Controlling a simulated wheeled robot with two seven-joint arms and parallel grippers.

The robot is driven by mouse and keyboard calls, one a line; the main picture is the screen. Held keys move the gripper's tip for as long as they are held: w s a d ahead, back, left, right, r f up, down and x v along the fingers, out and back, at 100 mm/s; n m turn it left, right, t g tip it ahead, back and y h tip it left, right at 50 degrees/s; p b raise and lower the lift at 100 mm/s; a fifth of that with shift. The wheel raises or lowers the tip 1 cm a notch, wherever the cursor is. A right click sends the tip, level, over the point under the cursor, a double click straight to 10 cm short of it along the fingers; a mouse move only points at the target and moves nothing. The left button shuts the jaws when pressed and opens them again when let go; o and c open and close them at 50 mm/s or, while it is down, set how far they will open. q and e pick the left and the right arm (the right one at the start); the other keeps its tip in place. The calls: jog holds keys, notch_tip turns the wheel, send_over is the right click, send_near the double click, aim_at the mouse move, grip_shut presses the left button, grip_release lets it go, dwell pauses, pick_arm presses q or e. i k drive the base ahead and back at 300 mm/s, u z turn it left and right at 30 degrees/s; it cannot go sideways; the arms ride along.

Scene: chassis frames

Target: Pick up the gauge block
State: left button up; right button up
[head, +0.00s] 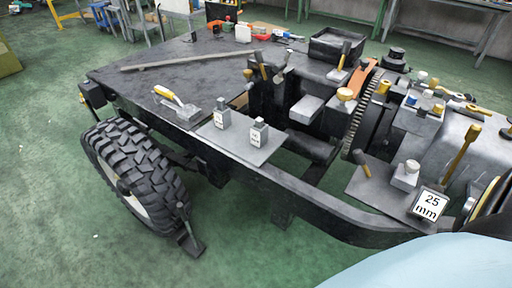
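Two small grey blocks with white labels, which look like gauge blocks, stand upright and apart on a flat grey plate (238,147) at the chassis front edge. One is the left block (222,117), the other the right block (259,136); their label print is too small to read. A pale block with a round top (405,178) stands at the right on another dark plate (371,190), behind a white card reading "25 mm" (429,205). I cannot tell which is the task's gauge block. Neither of my grippers is in view.
A yellow-handled trowel (176,100) lies left of the plate. A large tyre (138,174) is below at left. Hammers, a dark open box (334,47), a gear wheel (362,115) and engine parts crowd the right. The dark deck (140,79) at back left is mostly clear.

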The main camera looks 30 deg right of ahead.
aim_at(258, 121)
jog(key=z, duration=1.1)
jog(key=i, duration=0.25)
